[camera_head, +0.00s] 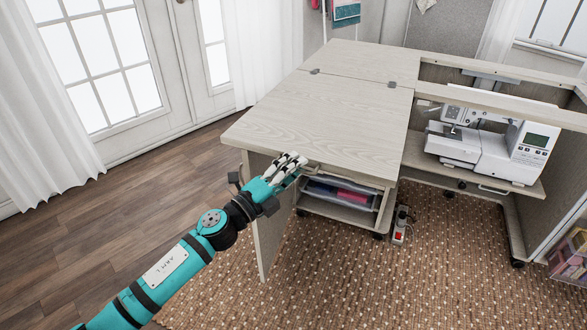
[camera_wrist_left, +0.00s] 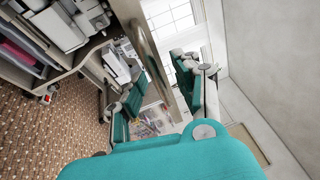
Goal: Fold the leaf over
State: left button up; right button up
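The leaf (camera_head: 318,120) is a pale wood-grain panel lying flat and level with the cabinet top (camera_head: 365,60) behind it. Two small hinges (camera_head: 391,85) mark the seam between them. My left gripper (camera_head: 289,165) is at the leaf's front edge, left of the middle. In the left wrist view its fingers (camera_wrist_left: 165,75) stand apart, with a pale board edge (camera_wrist_left: 148,45) running between them. I see no clear contact on both sides of the board. My right gripper is not in view.
Below the leaf, a drawer unit (camera_head: 340,198) and a support panel (camera_head: 262,225) stand on the brown rug (camera_head: 330,285). A white sewing machine (camera_head: 490,140) sits in the cabinet at right. A power strip (camera_head: 400,226) lies on the rug. The wood floor at left is clear.

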pick_arm(q)
jog(key=shift+c, duration=0.4)
grip_shut()
